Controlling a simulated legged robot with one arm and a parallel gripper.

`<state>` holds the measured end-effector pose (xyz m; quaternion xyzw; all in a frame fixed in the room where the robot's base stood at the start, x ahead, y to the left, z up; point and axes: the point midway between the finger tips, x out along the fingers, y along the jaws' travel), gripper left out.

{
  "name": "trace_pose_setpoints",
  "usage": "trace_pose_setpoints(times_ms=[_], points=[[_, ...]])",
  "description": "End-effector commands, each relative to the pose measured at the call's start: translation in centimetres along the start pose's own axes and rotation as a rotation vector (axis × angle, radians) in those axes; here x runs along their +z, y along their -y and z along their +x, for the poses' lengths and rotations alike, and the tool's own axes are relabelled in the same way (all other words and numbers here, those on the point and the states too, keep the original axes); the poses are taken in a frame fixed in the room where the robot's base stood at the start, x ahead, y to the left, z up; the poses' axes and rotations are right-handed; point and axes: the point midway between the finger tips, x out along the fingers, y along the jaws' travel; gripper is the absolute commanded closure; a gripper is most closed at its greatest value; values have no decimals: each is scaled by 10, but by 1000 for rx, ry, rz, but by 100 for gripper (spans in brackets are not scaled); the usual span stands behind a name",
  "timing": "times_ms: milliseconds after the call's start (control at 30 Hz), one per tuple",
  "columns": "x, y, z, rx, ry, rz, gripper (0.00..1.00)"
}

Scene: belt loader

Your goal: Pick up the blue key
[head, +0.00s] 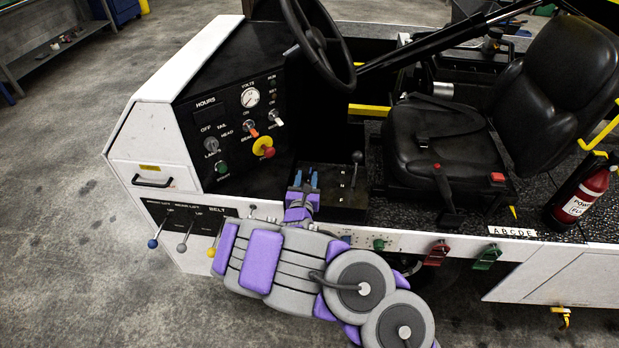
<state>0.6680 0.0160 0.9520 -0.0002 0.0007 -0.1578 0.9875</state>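My gripper (305,179) is in the middle of the head view, at the end of my grey and purple arm. It points away from me, in front of the dark area beside the gear lever. Its two blue-tipped fingers stand apart, and I see nothing held between them. I cannot make out a blue key anywhere in this view. My arm hides part of the loader's white side.
The control panel (222,120) with knobs is left of my gripper. The gear lever (357,158) is close on its right, and the steering wheel (318,42) is above. A black seat (440,125) is at right. Open floor (60,180) lies left.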

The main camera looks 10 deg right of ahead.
Motion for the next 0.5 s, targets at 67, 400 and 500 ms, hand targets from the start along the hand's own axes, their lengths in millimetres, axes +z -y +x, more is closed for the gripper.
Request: trace_pose_setpoints(times_ms=[67, 400, 500], points=[[0, 1, 4, -2, 1, 1, 61], [-2, 6, 45, -4, 2, 3, 61], [-1, 5, 52, -2, 2, 2, 61]])
